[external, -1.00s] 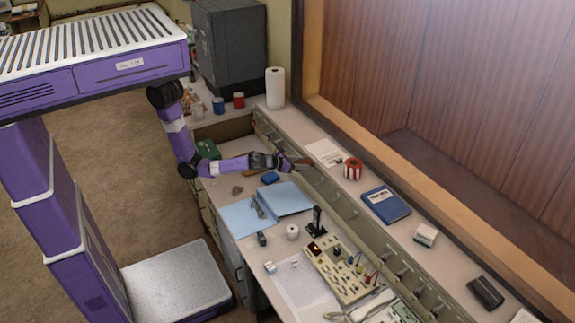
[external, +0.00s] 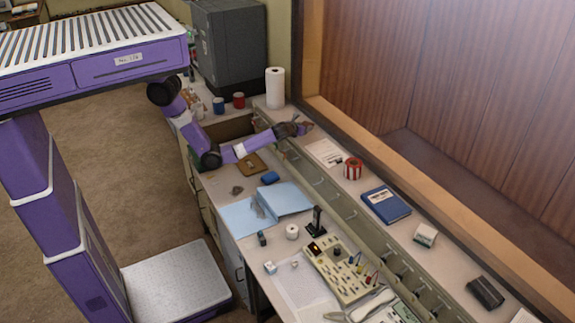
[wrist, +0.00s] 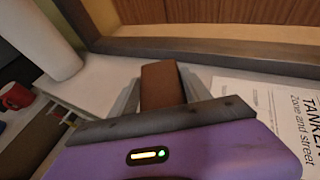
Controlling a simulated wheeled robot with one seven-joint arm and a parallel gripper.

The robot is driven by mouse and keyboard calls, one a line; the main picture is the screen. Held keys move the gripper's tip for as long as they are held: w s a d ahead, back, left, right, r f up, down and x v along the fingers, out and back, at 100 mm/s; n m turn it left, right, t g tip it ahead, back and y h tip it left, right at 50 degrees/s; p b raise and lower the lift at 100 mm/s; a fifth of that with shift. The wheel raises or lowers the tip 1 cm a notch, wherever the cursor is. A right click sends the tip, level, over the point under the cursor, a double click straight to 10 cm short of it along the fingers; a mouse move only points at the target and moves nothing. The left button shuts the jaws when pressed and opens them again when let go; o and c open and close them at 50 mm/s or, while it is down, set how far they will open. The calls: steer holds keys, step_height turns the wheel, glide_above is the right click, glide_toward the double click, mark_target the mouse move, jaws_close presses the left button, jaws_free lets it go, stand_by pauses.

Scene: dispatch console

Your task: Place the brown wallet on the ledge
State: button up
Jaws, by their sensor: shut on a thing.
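My gripper (external: 303,128) is shut on the brown wallet (wrist: 162,86). The wrist view shows the wallet between the two fingers, sticking out ahead of them. In the external view the gripper is over the far left part of the ledge (external: 452,260), close to the wooden window frame. The wallet is small and partly hidden by the gripper there. The pale ledge (wrist: 112,72) also shows under and beside the wallet in the wrist view. I cannot tell whether the wallet touches the ledge.
A paper towel roll (external: 275,88) stands to the left. The window frame (wrist: 205,50) rises behind. A flat brown item (external: 252,164) lies on the desk below.

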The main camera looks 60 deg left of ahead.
steer(key=w+a+n+y, duration=0.1)
steer(key=a, duration=0.3)
steer(key=w+a+n+g+y+b, duration=0.1)
steer(key=a, duration=0.4)
steer(key=w+a+n+g+y+b, duration=0.1)
steer(key=a, duration=0.4)
steer(key=shift+w+a+f, duration=0.15)
steer(key=shift+f, duration=0.1)
step_height(320, 180, down, 4)
steer(key=b, duration=0.5)
steer(key=shift+r, duration=0.2)
steer(key=shift+f, duration=0.55)
steer(key=o, duration=1.6)
